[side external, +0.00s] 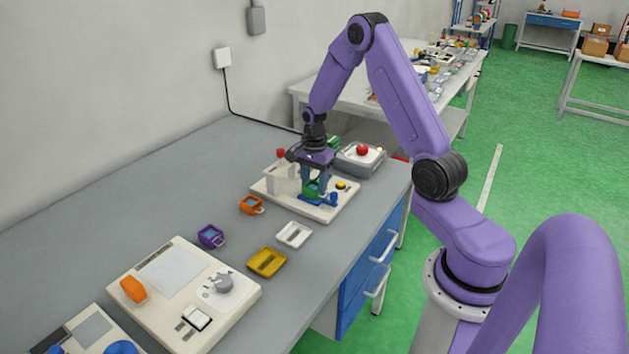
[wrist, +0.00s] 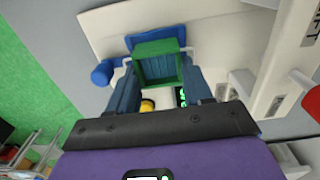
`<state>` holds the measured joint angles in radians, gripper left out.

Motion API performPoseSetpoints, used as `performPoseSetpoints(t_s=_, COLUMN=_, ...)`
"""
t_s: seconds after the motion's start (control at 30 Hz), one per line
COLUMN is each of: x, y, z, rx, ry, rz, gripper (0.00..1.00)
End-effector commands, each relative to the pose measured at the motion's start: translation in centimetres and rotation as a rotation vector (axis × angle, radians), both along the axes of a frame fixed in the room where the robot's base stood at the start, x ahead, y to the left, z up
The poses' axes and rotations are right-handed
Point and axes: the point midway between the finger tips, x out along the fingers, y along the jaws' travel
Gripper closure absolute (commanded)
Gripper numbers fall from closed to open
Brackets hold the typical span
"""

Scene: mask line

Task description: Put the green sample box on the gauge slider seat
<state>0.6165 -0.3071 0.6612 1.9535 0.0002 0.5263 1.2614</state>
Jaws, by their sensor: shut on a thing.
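The green sample box (side external: 312,190) is between the blue fingers of my gripper (side external: 316,185). In the wrist view the open-topped green box (wrist: 140,66) is gripped on both sides by my gripper (wrist: 158,75). The blue gauge slider seat (side external: 322,203) is on the cream gauge base (side external: 285,199), right under the box. In the wrist view the seat (wrist: 155,39) shows beyond the box's far edge, with a blue knob (wrist: 102,73) at its left. I cannot tell whether the box touches the seat.
A clear upright block and a red-topped post (side external: 281,155) stand on the base behind my gripper. A yellow button (side external: 341,185) is at its right. A grey box with a red button (side external: 362,151) is behind. Orange (side external: 251,205), purple (side external: 210,236), white and yellow pieces lie in front.

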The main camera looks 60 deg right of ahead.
Motion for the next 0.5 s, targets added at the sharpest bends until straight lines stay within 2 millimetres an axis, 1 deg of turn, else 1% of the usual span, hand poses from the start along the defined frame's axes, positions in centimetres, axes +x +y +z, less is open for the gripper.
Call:
performPoseSetpoints(t_s=0.33, x=-0.03, y=0.01, z=-0.30, rx=0.000, ry=0.001, rz=0.000, gripper=0.80)
performPoseSetpoints(t_s=0.37, x=-0.03, y=0.01, z=-0.33, rx=0.000, ry=0.001, rz=0.000, gripper=0.47)
performPoseSetpoints(t_s=0.4, x=-0.03, y=0.00, z=-0.30, rx=0.000, ry=0.001, rz=0.000, gripper=0.34)
performPoseSetpoints(t_s=0.43, x=-0.03, y=0.00, z=-0.30, rx=0.000, ry=0.001, rz=0.000, gripper=0.24)
performPoseSetpoints(t_s=0.5, x=-0.03, y=0.00, z=-0.29, rx=0.000, ry=0.001, rz=0.000, gripper=0.24)
